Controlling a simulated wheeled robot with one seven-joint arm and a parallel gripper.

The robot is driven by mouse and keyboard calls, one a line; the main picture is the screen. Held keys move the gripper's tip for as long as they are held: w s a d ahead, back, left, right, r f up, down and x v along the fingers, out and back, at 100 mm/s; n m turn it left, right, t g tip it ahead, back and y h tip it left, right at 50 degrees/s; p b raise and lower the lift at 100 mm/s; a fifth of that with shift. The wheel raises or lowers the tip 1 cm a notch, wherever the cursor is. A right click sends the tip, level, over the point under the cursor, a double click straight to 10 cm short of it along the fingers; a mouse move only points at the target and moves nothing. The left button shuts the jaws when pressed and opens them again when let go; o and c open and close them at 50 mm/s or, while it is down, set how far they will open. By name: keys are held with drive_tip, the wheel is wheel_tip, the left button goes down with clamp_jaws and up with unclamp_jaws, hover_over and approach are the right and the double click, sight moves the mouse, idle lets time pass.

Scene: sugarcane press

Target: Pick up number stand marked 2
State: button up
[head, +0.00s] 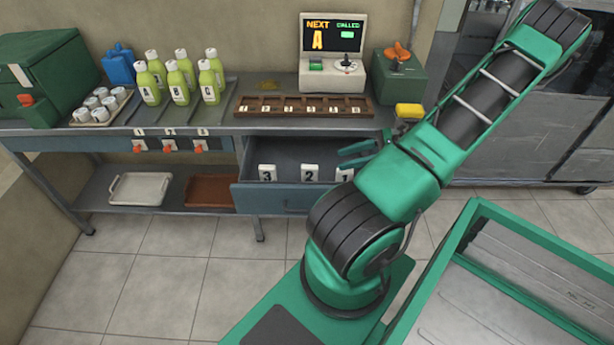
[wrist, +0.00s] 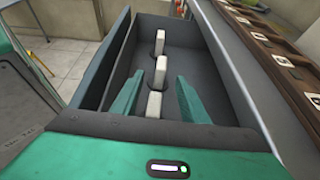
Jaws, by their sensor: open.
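The number stand marked 2 (head: 310,173) is a small white block standing upright in the open grey drawer (head: 285,198). It stands between the stand marked 3 (head: 267,173) on its left and the stand marked 1 (head: 344,174) on its right. My green gripper (head: 342,157) is open and empty at the drawer's right end, near stand 1. In the wrist view, the gripper's fingers (wrist: 160,78) point along the drawer. The nearest white stand (wrist: 154,104) appears between them, with the middle stand (wrist: 160,70) just beyond.
Above the drawer, the counter holds a brown slotted tray (head: 290,114), a display console (head: 332,60) and several green bottles (head: 183,85).

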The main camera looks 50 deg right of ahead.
sight(312, 166)
drive_tip(key=shift+d+f, duration=0.1)
drive_tip(key=x, duration=1)
drive_tip(key=shift+w, duration=0.35)
clamp_jaws()
